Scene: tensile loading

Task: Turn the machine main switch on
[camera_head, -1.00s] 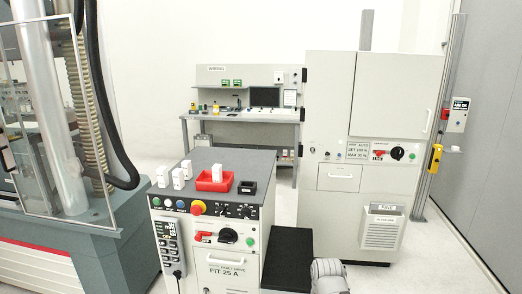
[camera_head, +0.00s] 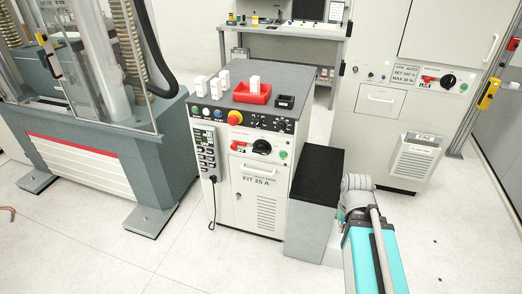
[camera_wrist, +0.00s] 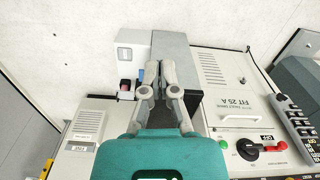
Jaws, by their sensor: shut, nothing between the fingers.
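My gripper (camera_wrist: 158,78) shows in the wrist view with its two grey fingers together and nothing between them. The fingers point at a pale box (camera_wrist: 131,50) carrying a small red-and-black switch (camera_wrist: 125,85), left of the fingertips. I cannot tell whether they touch anything. A black rotary knob (camera_head: 261,147) with a red part beside it sits on the FIT 25 A cabinet (camera_head: 262,185); the knob also shows in the wrist view (camera_wrist: 247,149), well right of my gripper. A similar black knob (camera_head: 448,81) is on the tall cabinet. Which is the main switch is unclear.
A black-topped block (camera_head: 317,176) stands right of the FIT 25 A cabinet, close to my arm. The testing machine (camera_head: 165,165) stands at left. A red tray (camera_head: 252,95) and white blocks lie on the cabinet top.

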